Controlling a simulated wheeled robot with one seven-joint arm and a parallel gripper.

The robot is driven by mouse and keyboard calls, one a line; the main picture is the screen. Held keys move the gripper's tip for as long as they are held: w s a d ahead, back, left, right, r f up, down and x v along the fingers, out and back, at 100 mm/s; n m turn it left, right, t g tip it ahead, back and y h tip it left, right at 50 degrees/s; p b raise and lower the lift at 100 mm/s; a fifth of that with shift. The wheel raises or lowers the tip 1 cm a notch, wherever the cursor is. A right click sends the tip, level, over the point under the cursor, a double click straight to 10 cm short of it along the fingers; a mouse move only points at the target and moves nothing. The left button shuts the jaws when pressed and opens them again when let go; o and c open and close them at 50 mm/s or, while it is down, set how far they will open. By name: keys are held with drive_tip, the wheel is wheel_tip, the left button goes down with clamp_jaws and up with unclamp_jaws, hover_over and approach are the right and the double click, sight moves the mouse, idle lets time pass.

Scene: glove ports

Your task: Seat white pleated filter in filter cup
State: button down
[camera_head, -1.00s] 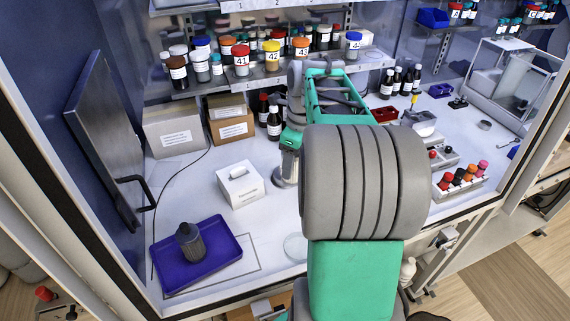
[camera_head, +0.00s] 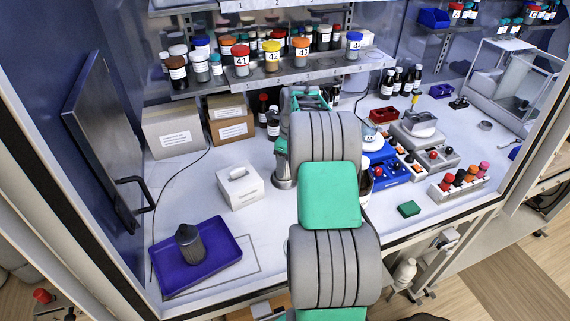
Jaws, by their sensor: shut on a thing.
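I cannot make out the white pleated filter in this view. My arm reaches up the middle of the picture over the bench. Its own links hide my gripper's fingers and anything between them.
A white box (camera_head: 240,188) stands left of my arm, with cardboard boxes (camera_head: 230,121) behind it. Bottle shelves (camera_head: 290,77) cross the back. A blue rack (camera_head: 388,170), a green block (camera_head: 409,209) and red-orange-capped bottles (camera_head: 461,178) are right. A dark open door (camera_head: 105,140) stands left.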

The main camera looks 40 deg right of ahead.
drive_tip(key=c, duration=0.8)
unclamp_jaws()
drive_tip(key=shift+f, duration=0.15)
